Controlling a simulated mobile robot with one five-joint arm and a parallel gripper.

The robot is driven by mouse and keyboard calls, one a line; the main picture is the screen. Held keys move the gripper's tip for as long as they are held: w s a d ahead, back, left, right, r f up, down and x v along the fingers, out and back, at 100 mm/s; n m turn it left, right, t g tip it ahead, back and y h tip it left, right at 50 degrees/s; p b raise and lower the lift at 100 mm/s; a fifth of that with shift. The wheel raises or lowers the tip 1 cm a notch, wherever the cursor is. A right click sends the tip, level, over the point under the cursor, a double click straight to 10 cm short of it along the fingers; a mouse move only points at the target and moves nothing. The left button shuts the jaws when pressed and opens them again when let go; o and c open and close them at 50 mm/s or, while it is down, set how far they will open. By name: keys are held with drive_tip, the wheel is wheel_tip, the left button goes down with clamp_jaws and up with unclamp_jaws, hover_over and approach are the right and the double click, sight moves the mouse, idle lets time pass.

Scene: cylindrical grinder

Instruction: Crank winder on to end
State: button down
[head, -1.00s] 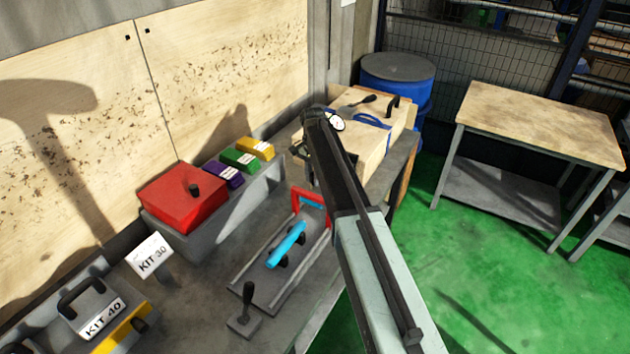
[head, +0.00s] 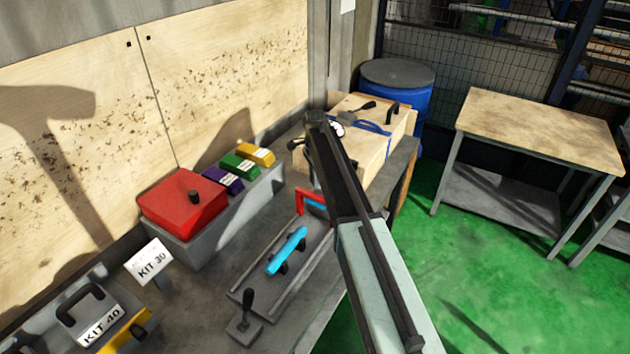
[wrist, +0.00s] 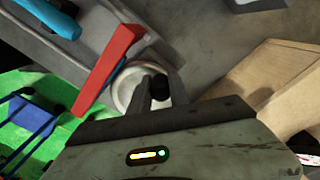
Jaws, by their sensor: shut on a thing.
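My gripper (wrist: 158,94) is shut on a small black knob (wrist: 158,84) in the wrist view. The knob stands on a pale round metal winder wheel (wrist: 129,88), partly covered by my fingers. A red frame (wrist: 108,66) is close beside the wheel on the left; it also shows in the head view (head: 300,203). The frame is at the far end of a grey slide tray (head: 245,290), where a cyan bar (head: 287,250) lies on black supports. In the head view my arm hides the wheel, the knob and the gripper's fingers.
A wooden box (head: 372,150) stands behind my arm, with a blue drum (head: 400,85) beyond it. A red box (head: 183,205) and coloured blocks line the left. A black lever (head: 246,310) stands near the front.

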drive_tip(key=shift+d, duration=0.15)
drive_tip(key=c, duration=1.2)
unclamp_jaws()
drive_tip(key=shift+c, duration=0.2)
wheel_tip(320, 180, up, 8)
drive_tip(key=p, duration=0.8)
drive_tip(key=shift+f, duration=0.1)
